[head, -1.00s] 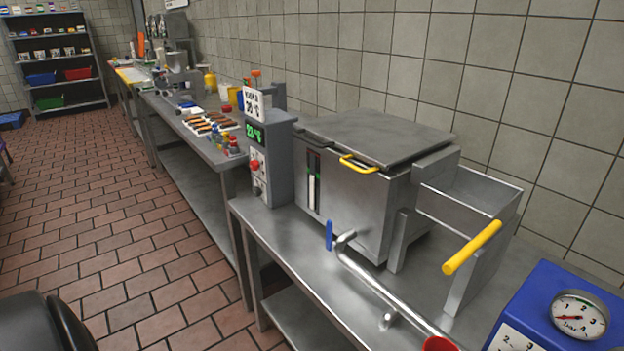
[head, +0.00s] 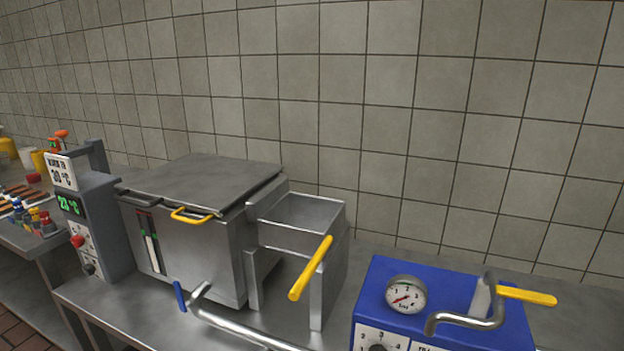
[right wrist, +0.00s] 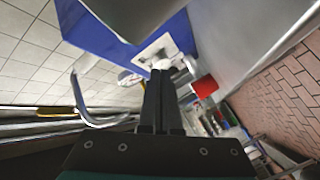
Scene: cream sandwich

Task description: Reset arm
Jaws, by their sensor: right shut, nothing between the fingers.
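My right gripper (right wrist: 157,100) shows in the right wrist view, its two dark fingers together with nothing between them. It points toward the blue machine (right wrist: 95,25), which fills the upper part of that view. Whether the fingertips touch the machine I cannot tell. Neither of my grippers shows in the head view, and my left gripper is in no view now.
A steel vat with a lid (head: 200,185) and a yellow-handled side tray (head: 305,215) stands on a steel table. The blue machine (head: 455,320), with a dial (head: 406,295), spout and yellow lever (head: 525,295), stands right of it. A tiled wall (head: 400,110) closes the back.

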